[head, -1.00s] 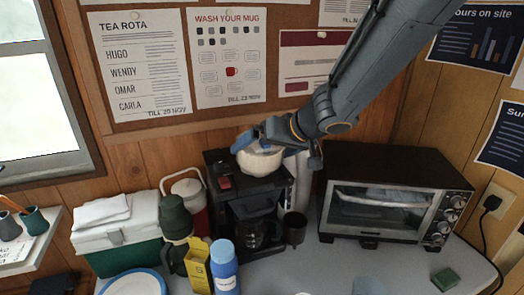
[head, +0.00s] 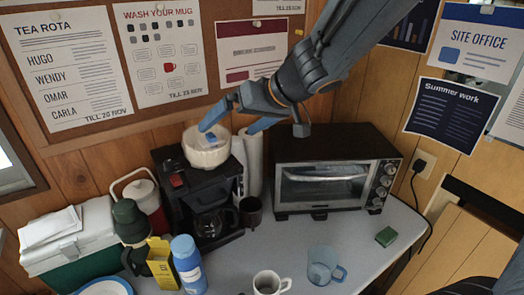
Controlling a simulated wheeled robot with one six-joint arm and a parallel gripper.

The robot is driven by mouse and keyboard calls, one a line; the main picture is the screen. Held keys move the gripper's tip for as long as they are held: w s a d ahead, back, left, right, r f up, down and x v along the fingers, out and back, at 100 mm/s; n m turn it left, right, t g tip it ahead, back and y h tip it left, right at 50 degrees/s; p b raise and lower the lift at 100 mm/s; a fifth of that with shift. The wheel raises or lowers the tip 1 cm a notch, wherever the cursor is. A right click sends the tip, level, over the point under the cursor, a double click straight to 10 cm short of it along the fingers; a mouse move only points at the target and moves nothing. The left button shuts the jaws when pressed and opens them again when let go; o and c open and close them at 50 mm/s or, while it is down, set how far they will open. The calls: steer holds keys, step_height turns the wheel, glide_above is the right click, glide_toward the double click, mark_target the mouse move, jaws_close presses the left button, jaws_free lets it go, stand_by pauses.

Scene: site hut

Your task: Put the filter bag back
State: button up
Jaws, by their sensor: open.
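A cream-white fluted bowl shape, which looks like the filter bag (head: 207,151), sits at the top of the black coffee maker (head: 183,192). A small blue patch shows inside its rim; I cannot tell what it is. My gripper (head: 229,129) is open and empty, above and to the right of the filter bag. One blue finger reaches over its rim and the other stands to the right. I cannot tell whether the finger touches it. The glass jug (head: 211,222) is in the coffee maker's lower bay.
A toaster oven (head: 335,170) stands right of a paper roll (head: 253,160) and a dark cup (head: 250,211). A blue bottle (head: 187,263), yellow box (head: 161,262), white mug (head: 268,283) and clear mug (head: 322,266) stand in front. A green sponge (head: 386,236) lies at right.

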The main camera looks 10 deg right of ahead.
steer(key=w+d+f+m+t+h, duration=0.1)
steer(key=d+f+m+h, duration=0.15)
steer(key=d, duration=0.45)
steer(key=w+d+f+m+t+h, duration=0.1)
steer(key=d+f+h, duration=0.3)
steer(key=d, duration=0.4)
steer(key=s+d+f+g, duration=0.2)
steer(key=s+f+g, duration=0.1)
steer(key=s, duration=0.4)
steer(key=s+d+f+g+h, duration=0.1)
steer(key=s+f+g, duration=0.2)
steer(key=s+f, duration=0.3)
steer(key=shift+s+d+m, duration=0.35)
steer(key=shift+s+d, duration=0.05)
steer(key=shift+s, duration=0.6)
steer(key=shift+g, duration=0.4)
step_height(320, 180, down, 4)
steer(key=b, duration=0.3)
steer(key=shift+w+f+b, duration=0.1)
steer(key=shift+f+b, duration=0.05)
steer(key=shift+b, duration=0.25)
